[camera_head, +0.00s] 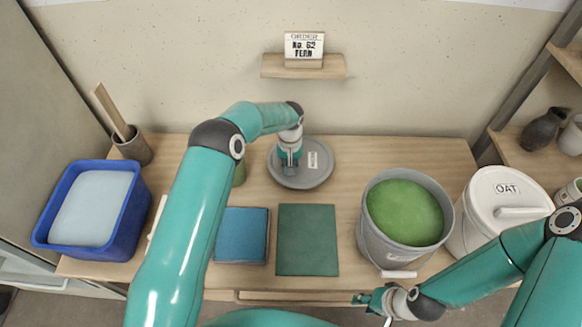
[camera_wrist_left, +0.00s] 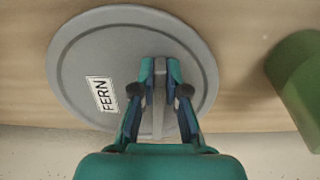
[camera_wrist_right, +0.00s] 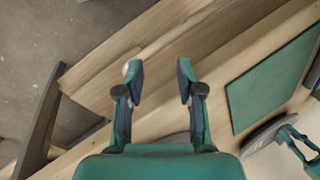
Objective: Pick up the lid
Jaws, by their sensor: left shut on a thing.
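The grey round lid (camera_head: 314,178) lies flat at the back middle of the table. It bears a white label reading FERN, which also shows on the lid in the left wrist view (camera_wrist_left: 85,60). My left gripper (camera_head: 290,165) comes down over the lid's middle. In the left wrist view my left gripper (camera_wrist_left: 159,80) is shut on the lid's grey bar handle. My right gripper (camera_head: 374,299) is low at the front edge of the table, near the green-filled bucket. In the right wrist view my right gripper (camera_wrist_right: 160,75) is open with nothing between its fingers.
An open grey bucket (camera_head: 368,238) of green glaze stands at right, beside a white lidded bucket (camera_head: 485,195) marked OAT. A blue tub (camera_head: 118,222) is at left. A blue block (camera_head: 242,235) and a green mat (camera_head: 308,240) lie in front. An order card (camera_head: 304,46) reads No. 62 FERN.

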